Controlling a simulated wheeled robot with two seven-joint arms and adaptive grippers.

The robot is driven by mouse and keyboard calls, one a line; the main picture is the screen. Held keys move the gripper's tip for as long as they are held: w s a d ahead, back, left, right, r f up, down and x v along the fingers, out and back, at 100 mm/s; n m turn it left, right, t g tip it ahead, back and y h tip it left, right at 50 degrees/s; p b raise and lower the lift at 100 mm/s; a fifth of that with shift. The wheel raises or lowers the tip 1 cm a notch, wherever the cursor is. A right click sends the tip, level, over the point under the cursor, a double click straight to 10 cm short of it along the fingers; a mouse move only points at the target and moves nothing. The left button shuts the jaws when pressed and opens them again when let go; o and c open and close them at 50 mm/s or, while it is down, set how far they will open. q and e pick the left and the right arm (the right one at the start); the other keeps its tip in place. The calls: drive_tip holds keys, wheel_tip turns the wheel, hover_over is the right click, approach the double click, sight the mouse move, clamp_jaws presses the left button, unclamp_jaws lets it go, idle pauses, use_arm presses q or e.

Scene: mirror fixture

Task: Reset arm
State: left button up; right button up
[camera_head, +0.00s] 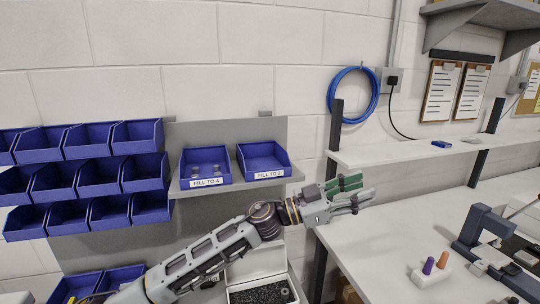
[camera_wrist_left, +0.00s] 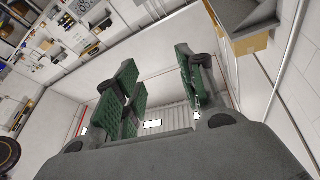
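My left gripper (camera_head: 350,192) reaches in from the lower left in the head view, in front of the wall and over the left edge of the white workbench. In the left wrist view its green-padded fingers (camera_wrist_left: 160,90) stand apart with nothing between them. My left arm stretches up to the right, past the front of the shelf. My right gripper and arm do not show in either view.
Two blue bins, labelled FILL TO 4 (camera_head: 207,167) and FILL TO 2 (camera_head: 264,160), sit on a grey shelf (camera_head: 240,184). A white box (camera_head: 262,286) of dark small parts lies below the arm. A blue-grey clamp-like device (camera_head: 486,232) stands on the workbench (camera_head: 385,240).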

use_arm(q)
drive_tip(key=w+a+f+n+t+y, duration=0.3)
drive_tip(key=w+a+n+t+y, duration=0.1)
drive_tip(key=a+n+t, duration=0.3)
drive_tip(key=w+a+f+n+t+y, duration=0.3)
drive_tip(key=a+n+t+y, duration=0.15)
drive_tip(key=n+t, duration=0.35)
drive_tip(key=s+a+f+n+g+y, duration=0.2)
drive_tip(key=a+f+y, duration=0.3)
drive_tip(key=a+f, duration=0.5)
drive_tip(key=s+a+f+n+g+y, duration=0.1)
drive_tip(key=s+a+f+n+y, duration=0.15)
drive_tip(key=a+f+y, duration=0.6)
drive_tip(key=s+a+f+m+g, duration=0.1)
drive_tip(key=s+a+f+g, duration=0.45)
drive_tip(key=s+f, duration=0.5)
drive_tip(key=s+a+f+g, duration=0.5)
drive_tip(key=s+a+f, duration=0.25)
drive_tip(key=s, duration=0.55)
wheel_tip(320, 180, down, 34)
drive_tip(key=s, duration=0.3)
drive_tip(key=s+a+f+g, duration=0.2)
drive_tip(key=s+a+f, duration=0.1)
drive_tip(key=s+f, duration=1.6)
drive_tip(key=s, duration=0.2)
drive_tip(key=shift+s+f+m, duration=0.35)
drive_tip(key=shift+s, duration=0.05)
